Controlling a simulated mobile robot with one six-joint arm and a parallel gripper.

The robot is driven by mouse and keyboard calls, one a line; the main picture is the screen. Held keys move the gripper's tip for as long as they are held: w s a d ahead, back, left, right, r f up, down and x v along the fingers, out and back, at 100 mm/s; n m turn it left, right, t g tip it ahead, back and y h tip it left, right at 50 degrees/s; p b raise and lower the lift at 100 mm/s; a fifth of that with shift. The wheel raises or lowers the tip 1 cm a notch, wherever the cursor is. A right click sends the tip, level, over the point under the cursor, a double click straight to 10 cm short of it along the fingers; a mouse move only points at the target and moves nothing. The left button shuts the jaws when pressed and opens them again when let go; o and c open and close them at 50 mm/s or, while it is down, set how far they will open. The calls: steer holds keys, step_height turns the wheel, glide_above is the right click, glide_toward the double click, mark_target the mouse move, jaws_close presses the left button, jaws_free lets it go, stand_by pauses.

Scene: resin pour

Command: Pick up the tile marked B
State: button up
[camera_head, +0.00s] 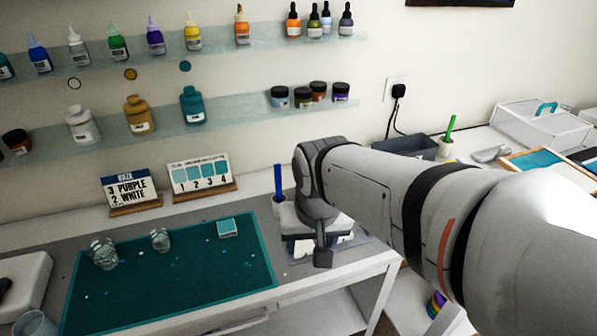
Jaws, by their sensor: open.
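My gripper (322,256) is at the right end of the table, pointing down over a shallow tray (297,260). Only a dark finger part shows clearly below the wrist. White pieces (303,246) lie in the tray under and beside the gripper, partly covered by my arm. No letter can be read on them, so I cannot tell which is the tile marked B. I cannot see anything held in the gripper.
A teal mat (180,290) holds two clear cups (104,253) (160,239) and a small teal-topped box (228,228). A blue upright item (278,183) stands behind the tray. Two cards (130,190) (201,175) stand at the back. Bottles line the wall shelves.

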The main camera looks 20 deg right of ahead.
steer(key=o, duration=0.4)
steer(key=w+d+m, duration=0.2)
steer(key=m, duration=0.1)
steer(key=w+d+m+g, duration=0.1)
steer(key=w+d+m, duration=0.2)
steer(key=w+m, duration=0.1)
steer(key=m, duration=0.1)
steer(key=shift+w+d+f+m, duration=0.3)
steer(key=shift+w+d+f, duration=0.05)
steer(key=shift+d, duration=0.05)
steer(key=w+d+m, duration=0.1)
steer(key=d+m, duration=0.1)
steer(key=w+d+f+m+g, duration=0.1)
steer(key=m, duration=0.1)
steer(key=w+d+f+m, duration=0.1)
steer(key=d+m, duration=0.1)
steer(key=shift+w+d+m+p, duration=0.3)
steer(key=shift+w+d+p, duration=0.05)
steer(key=shift+d+f, duration=0.1)
steer(key=shift+f, duration=0.25)
steer(key=shift+a+f, duration=0.15)
steer(key=shift+f, duration=1.6)
steer(key=shift+a+f, duration=0.1)
steer(key=shift+f, duration=1.65)
